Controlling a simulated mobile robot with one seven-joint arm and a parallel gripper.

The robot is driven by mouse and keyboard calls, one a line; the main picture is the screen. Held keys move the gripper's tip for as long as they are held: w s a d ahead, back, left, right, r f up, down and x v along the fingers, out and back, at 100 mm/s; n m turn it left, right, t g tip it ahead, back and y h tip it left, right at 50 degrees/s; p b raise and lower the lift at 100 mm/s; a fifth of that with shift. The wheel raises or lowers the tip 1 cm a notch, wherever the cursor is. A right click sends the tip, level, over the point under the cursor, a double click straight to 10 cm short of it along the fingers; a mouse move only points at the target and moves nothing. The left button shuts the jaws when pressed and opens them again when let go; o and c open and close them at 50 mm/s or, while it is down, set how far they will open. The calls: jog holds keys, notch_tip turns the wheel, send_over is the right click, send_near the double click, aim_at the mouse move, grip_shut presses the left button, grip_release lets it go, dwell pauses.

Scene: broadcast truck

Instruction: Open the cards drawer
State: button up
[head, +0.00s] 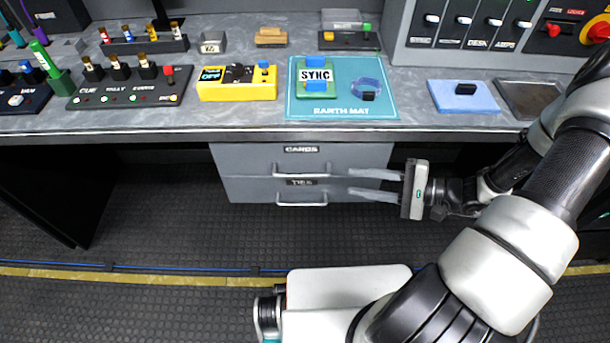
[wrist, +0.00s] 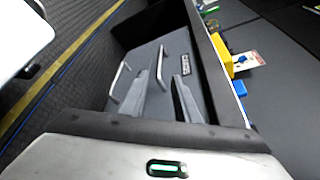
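The cards drawer (head: 245,158) is the upper of two drawers in the grey cabinet under the counter, with a CARDS label at its top. It looks shut. Its bar handle (head: 302,174) also shows in the wrist view (wrist: 160,66). My gripper (head: 350,181) is to the right of the handle, with its fingers apart and nothing between them. In the wrist view my gripper's fingers (wrist: 170,78) point toward the drawer front, one close to the handle. I cannot tell whether it touches.
The lower drawer's handle (head: 302,204) sits just below. The counter's front edge (head: 180,138) overhangs the drawers. On the counter are a teal earth mat (head: 300,108), a yellow box (head: 225,92) and control panels. The floor before the cabinet is clear on the left.

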aim_at(309, 176)
jog(key=b+x, duration=0.2)
jog(key=x, duration=1.3)
jog(key=shift+c, duration=0.5)
grip_shut()
